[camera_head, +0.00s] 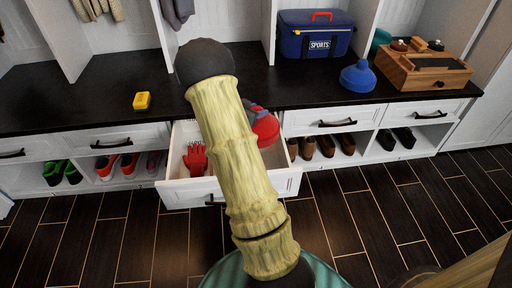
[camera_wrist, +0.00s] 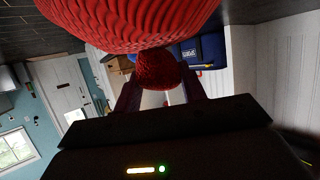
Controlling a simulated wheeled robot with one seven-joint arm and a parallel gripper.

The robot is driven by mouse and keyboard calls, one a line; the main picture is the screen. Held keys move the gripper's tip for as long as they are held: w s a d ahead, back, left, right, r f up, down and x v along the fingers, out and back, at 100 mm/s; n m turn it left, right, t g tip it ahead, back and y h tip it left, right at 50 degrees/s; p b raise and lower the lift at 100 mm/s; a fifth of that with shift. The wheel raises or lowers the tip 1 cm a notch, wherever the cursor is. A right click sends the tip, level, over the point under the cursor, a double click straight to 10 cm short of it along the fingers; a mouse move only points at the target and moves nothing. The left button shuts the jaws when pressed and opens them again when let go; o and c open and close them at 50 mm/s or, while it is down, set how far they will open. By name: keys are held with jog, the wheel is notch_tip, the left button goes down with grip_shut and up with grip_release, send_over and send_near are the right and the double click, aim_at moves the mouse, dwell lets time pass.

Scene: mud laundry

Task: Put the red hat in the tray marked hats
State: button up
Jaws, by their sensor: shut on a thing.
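The red hat (camera_head: 266,128) is a ribbed knit hat with a round bobble, seen above the open drawer in the head view, partly hidden behind my arm. In the wrist view the hat body (camera_wrist: 130,22) fills the top of the picture. My gripper (camera_wrist: 160,78) is shut on the hat's bobble, with one finger on each side. In the head view my gripper is mostly hidden behind my arm. No tray with a readable hats marking shows; my arm covers the middle of the bench and part of the drawer.
The open white drawer (camera_head: 232,190) holds red gloves (camera_head: 195,158). Shoes stand in cubbies below.

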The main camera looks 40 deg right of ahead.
notch_tip(320, 180, down, 11)
jog(key=b, duration=0.4)
notch_tip(320, 180, down, 4)
jog(key=b, duration=0.2)
jog(key=shift+f+b, duration=0.2)
jog(key=shift+b, duration=0.1)
jog(key=shift+f, duration=0.1)
jog(key=o, duration=1.2)
jog(key=shift+o, duration=0.2)
